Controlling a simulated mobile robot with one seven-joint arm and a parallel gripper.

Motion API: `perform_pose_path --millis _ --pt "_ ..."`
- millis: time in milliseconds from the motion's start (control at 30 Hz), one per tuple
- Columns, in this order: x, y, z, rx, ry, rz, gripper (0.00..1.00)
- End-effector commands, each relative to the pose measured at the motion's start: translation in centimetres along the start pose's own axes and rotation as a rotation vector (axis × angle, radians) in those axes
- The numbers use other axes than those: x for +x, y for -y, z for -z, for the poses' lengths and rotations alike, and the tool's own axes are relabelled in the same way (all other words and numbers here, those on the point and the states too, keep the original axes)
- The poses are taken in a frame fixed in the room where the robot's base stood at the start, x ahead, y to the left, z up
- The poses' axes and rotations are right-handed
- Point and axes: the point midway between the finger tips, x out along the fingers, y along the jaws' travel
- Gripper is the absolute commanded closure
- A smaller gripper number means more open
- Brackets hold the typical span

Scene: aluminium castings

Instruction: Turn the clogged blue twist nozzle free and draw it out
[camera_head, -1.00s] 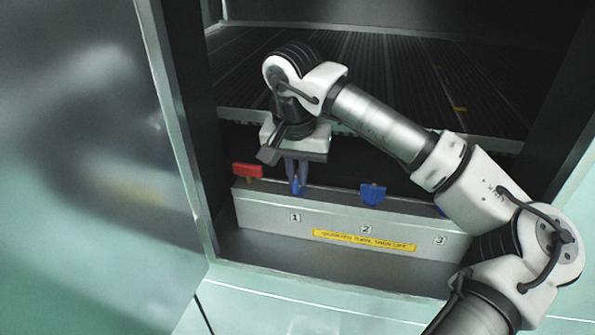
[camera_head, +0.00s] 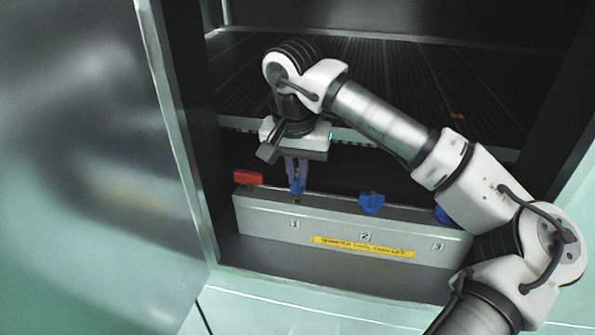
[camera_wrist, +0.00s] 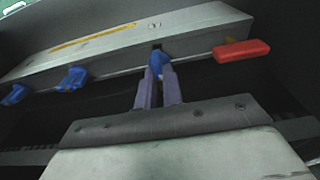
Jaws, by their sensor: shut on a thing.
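A blue twist nozzle (camera_head: 298,187) stands on the top of the grey metal bar above the label 1. My gripper (camera_head: 298,178) points down from above and is shut on this nozzle. In the wrist view the nozzle (camera_wrist: 158,62) sits between my two purple-grey fingertips (camera_wrist: 159,72), at a dark slot in the bar. The fingers hide part of it. Whether it has turned or lifted from its seat I cannot tell. Two other blue nozzles, at label 2 (camera_head: 371,203) and label 3 (camera_head: 442,215), stand along the bar; my arm partly covers the one at label 3.
The grey bar (camera_head: 265,225) carries a yellow label strip (camera_head: 364,246). A large door panel (camera_head: 90,170) stands open at the left. A ribbed dark bed (camera_head: 400,85) lies behind.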

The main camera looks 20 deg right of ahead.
Motion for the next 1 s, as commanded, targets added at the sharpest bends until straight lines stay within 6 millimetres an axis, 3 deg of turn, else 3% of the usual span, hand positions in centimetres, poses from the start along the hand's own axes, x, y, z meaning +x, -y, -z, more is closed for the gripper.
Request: perform_pose_path --millis 467,1000 --pt "-0.5 0.0 0.1 0.000 -0.001 0.000 1.00" --pt "-4.5 0.0 0.7 0.000 -0.001 0.001 1.00"
